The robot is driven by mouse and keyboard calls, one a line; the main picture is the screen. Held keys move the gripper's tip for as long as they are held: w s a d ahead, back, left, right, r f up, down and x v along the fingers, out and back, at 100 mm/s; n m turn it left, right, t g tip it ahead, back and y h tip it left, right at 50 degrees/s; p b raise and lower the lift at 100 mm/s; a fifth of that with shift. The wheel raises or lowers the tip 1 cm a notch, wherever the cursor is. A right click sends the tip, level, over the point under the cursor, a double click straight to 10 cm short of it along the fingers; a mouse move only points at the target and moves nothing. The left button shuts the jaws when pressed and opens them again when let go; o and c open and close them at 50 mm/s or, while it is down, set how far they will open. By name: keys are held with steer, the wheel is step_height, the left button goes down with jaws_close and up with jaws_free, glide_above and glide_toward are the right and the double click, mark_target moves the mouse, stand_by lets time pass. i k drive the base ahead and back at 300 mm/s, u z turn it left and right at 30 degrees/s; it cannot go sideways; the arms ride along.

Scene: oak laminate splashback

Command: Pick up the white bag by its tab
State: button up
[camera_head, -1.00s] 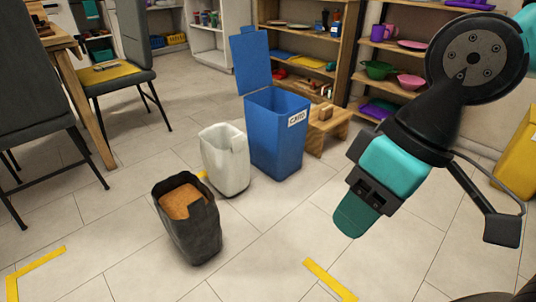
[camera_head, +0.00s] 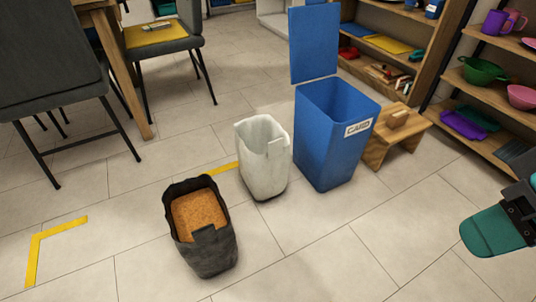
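The white bag (camera_head: 262,170) stands upright and open on the tiled floor, between a dark grey bag and a blue bin. Its tab (camera_head: 276,147) shows at the upper right of its rim. My gripper (camera_head: 490,232) is at the right edge of the head view, well to the right of the white bag and apart from it. Only its teal end and part of its dark body show, so I cannot see whether its fingers are apart. Nothing is visibly held.
The dark grey bag (camera_head: 207,253) with brown filling stands front left of the white bag. The blue bin (camera_head: 325,150), lid raised, stands close behind right. A wooden stool (camera_head: 402,140) and shelves (camera_head: 470,75) lie beyond. Chairs (camera_head: 55,85) stand at left. Front right floor is clear.

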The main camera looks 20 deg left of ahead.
mark_target(262, 146)
steer(key=u, duration=0.4)
steer(key=i, duration=0.7)
steer(key=u, duration=0.95)
steer(key=i, duration=0.25)
steer(key=u, duration=0.15)
